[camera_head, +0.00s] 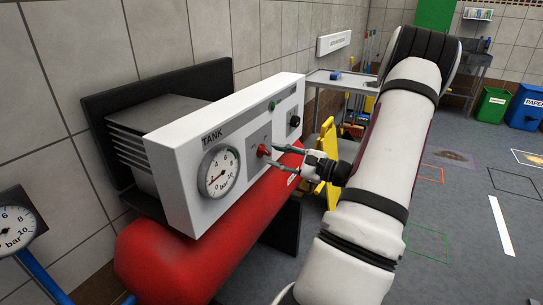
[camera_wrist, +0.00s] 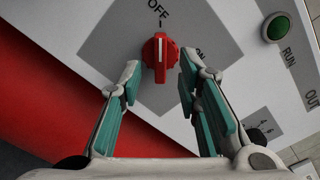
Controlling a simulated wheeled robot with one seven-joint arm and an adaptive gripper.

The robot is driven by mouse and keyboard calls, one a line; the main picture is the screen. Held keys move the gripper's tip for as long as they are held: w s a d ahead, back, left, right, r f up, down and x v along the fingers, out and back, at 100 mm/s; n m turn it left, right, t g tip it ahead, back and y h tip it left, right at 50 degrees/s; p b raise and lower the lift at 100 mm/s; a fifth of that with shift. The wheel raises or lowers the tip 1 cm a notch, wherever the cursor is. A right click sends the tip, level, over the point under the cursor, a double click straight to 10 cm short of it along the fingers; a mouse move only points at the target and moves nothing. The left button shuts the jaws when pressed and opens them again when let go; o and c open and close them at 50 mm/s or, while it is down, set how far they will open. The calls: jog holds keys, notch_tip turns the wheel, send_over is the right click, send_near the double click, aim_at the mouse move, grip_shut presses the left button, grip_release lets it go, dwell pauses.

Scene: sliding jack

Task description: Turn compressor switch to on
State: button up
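The compressor switch is a red rotary knob (camera_wrist: 160,57) on a grey patch of the white panel (camera_head: 180,160). In the wrist view its pointer line is at OFF, and ON is marked to its right. The knob also shows in the head view (camera_head: 262,150). My gripper (camera_wrist: 156,78) is open, with one finger on each side of the knob. The fingertips are close to the panel, with visible gaps between them and the knob. Whether the fingertips reach the knob's depth is hard to tell.
A tank gauge (camera_head: 218,171) is left of the knob on the panel. A green RUN button (camera_wrist: 277,28) is to its right. A black knob (camera_head: 295,121) sits further right. The red tank (camera_head: 190,258) bulges below the panel. A yellow object (camera_head: 328,165) stands behind my gripper.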

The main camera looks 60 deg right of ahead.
jog(key=shift+w+a, duration=0.1)
jog(key=shift+w, duration=1.2)
jog(key=shift+c, duration=0.6)
grip_shut()
